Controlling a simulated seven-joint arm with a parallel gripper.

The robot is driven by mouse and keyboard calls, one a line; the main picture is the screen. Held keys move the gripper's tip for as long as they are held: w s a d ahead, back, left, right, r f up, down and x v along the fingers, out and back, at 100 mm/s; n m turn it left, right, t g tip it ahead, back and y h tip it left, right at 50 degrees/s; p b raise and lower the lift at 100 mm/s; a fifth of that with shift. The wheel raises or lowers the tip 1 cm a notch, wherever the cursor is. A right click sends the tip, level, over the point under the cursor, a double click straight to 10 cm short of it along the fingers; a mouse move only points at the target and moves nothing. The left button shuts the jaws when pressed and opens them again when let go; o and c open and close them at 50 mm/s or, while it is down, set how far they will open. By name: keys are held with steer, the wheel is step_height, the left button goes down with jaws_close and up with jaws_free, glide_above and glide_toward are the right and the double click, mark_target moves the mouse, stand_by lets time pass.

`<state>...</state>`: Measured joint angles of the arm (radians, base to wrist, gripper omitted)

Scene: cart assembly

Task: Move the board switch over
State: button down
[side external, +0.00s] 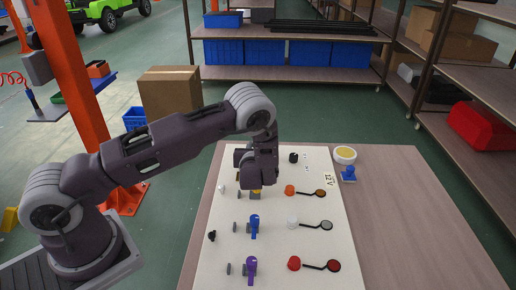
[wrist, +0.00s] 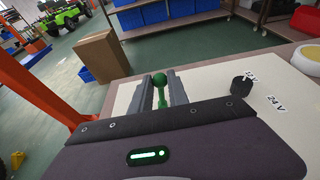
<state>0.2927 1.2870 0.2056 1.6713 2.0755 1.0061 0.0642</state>
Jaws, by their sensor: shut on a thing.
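A green lever switch with a round knob (wrist: 160,80) stands between my gripper's (wrist: 163,92) two grey fingers in the wrist view. The fingers are closed around it. In the side view the green switch is hidden behind my arm's dark wrist, and the fingertips do not show there. On the white board (side external: 270,272), a yellow part (side external: 256,195) shows just below my wrist. A blue lever (side external: 254,226) and a purple lever (side external: 250,268) stand nearer the camera, clear of my gripper.
A black knob (side external: 294,157) with 12 V and 24 V labels sits right of my gripper. Orange (side external: 290,190), white (side external: 292,223) and red (side external: 294,263) round pieces lie to the right. A yellow-topped round dish (side external: 345,154) and blue piece (side external: 348,174) stand beyond the board. The right tabletop is clear.

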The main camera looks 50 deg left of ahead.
steer(key=shift+s+a, duration=0.65)
steer(key=shift+s, duration=0.05)
steer(key=shift+s+a+f, duration=0.3)
steer(key=shift+s+a, duration=0.3)
steer(key=c, duration=1.2)
jaws_free()
